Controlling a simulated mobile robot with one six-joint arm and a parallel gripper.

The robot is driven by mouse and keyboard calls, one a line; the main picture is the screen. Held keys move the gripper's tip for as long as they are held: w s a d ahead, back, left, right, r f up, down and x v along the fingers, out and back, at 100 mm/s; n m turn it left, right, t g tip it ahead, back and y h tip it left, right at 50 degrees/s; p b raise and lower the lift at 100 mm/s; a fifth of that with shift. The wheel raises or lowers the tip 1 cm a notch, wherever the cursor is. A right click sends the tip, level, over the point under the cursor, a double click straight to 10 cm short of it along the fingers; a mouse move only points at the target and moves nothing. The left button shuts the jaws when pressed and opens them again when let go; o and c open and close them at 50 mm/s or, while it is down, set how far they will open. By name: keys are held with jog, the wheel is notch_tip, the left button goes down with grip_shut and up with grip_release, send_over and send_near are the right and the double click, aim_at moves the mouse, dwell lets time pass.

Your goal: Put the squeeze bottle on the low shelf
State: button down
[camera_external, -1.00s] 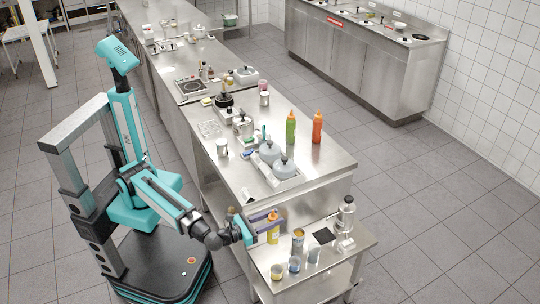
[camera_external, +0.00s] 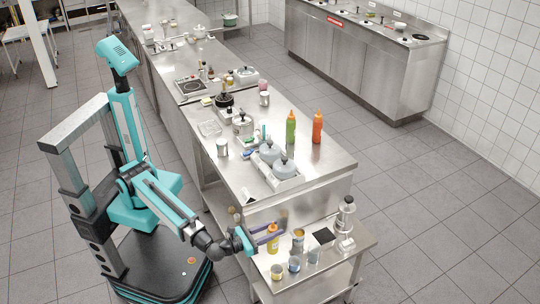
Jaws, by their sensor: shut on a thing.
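A yellow squeeze bottle (camera_external: 272,243) with an orange tip is upright between the fingers of my gripper (camera_external: 271,232). My gripper is shut on it from the left. The bottle is at the rear left of the low shelf (camera_external: 318,283), a steel surface below the counter's end. I cannot tell whether its base touches the shelf. A green squeeze bottle (camera_external: 291,128) and an orange squeeze bottle (camera_external: 317,128) stand on the higher counter.
On the low shelf, several cups and cans, including a yellowish cup (camera_external: 277,272), stand close in front and right of the bottle.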

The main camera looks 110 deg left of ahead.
aim_at(272, 247)
jog(key=shift+f, duration=3)
jog(key=shift+f+b, duration=0.45)
jog(key=shift+f, duration=1.4)
jog(key=c, duration=1.2)
grip_release()
jog(key=shift+f, duration=0.1)
jog(key=v, duration=1.2)
